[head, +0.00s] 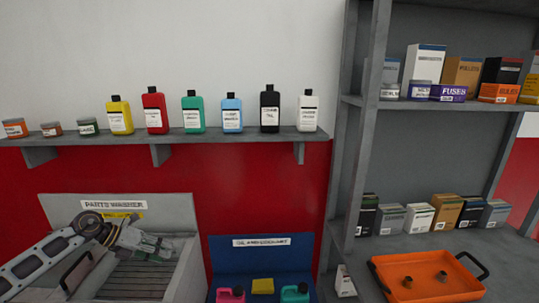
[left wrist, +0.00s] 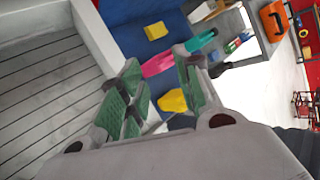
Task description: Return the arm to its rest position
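My left arm comes in from the lower left in the head view. Its left gripper (head: 162,247) is over the grey parts washer (head: 60,208), above the slatted basin. In the left wrist view the green-padded fingers of this gripper (left wrist: 162,88) stand apart with nothing between them. My right arm and gripper are not in view.
A blue bin (head: 262,250) stands right of the washer, with a pink jug (head: 231,295), a teal jug (head: 295,294) and a yellow block (head: 262,286). A bottle shelf (head: 225,137) runs above. An orange tray (head: 440,291) is at right.

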